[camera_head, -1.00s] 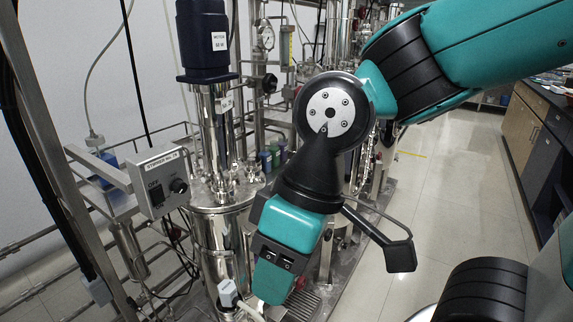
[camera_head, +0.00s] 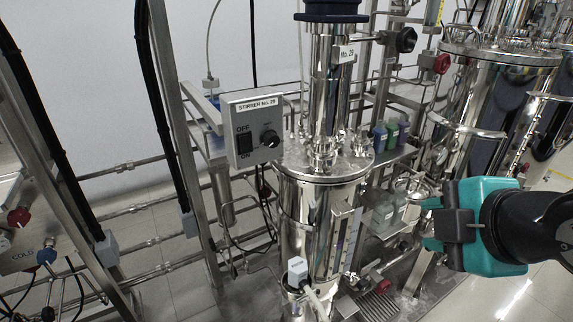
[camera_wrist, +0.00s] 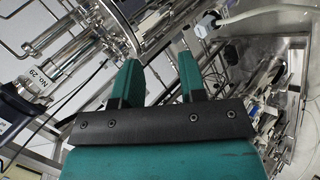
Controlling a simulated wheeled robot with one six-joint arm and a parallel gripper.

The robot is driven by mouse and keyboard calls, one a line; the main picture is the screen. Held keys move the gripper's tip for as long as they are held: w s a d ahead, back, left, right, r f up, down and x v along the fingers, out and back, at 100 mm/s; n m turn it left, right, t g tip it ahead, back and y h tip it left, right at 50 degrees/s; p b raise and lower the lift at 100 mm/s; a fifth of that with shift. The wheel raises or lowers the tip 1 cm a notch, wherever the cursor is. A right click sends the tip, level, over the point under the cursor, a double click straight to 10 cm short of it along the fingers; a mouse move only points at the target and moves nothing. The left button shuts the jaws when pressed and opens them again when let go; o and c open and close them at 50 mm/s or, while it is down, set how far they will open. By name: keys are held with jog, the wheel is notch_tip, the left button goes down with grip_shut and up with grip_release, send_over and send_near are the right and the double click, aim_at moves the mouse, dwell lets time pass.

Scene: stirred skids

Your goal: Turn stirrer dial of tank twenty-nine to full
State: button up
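The grey stirrer box (camera_head: 258,105) labelled "STIRRER No. 29" stands on a frame left of tank twenty-nine (camera_head: 311,215) in the head view. Its black round dial (camera_head: 269,139) is at the right of its face, and a black OFF/ON switch (camera_head: 244,143) is at the left. The dial's pointer is too small to read. My gripper (camera_head: 428,223) is right of the tank and lower than the box, pointing left, well apart from the dial. In the wrist view my gripper (camera_wrist: 160,78) has its two teal fingers apart with nothing between. I cannot make out the dial there.
A "No. 29" label (camera_head: 347,53) is on the stirrer column. Small bottles (camera_head: 392,132) stand behind the tank. A larger steel vessel (camera_head: 490,95) is at the right. An upright post (camera_head: 165,110) and rails are left of the box. Clear space lies before the box face.

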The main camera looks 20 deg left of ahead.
jog(key=a+n+t+y+b, duration=0.3)
jog(key=a+n, duration=0.3)
jog(key=n, duration=0.4)
jog(key=n+t+y+p, duration=0.15)
jog(key=n+y, duration=0.35)
jog(key=n, duration=0.7)
send_near(274, 142)
jog(key=p+x, duration=0.2)
jog(key=p, duration=0.2)
jog(key=p+x, duration=0.2)
jog(key=p, duration=0.3)
jog(key=p+x, duration=0.2)
jog(key=p, duration=0.3)
jog(key=shift+w+a+r, duration=0.3)
jog(key=shift+r, duration=0.05)
jog(key=shift+w+a+f+n+p, duration=0.15)
jog(key=shift+w+a+n+p, duration=0.25)
jog(key=shift+p, duration=0.5)
jog(key=shift+w+a+f+p, duration=0.2)
jog(key=shift+w+a+p, duration=0.1)
jog(key=shift+a, duration=0.1)
jog(key=shift+c, duration=0.2)
jog(key=c, duration=0.6)
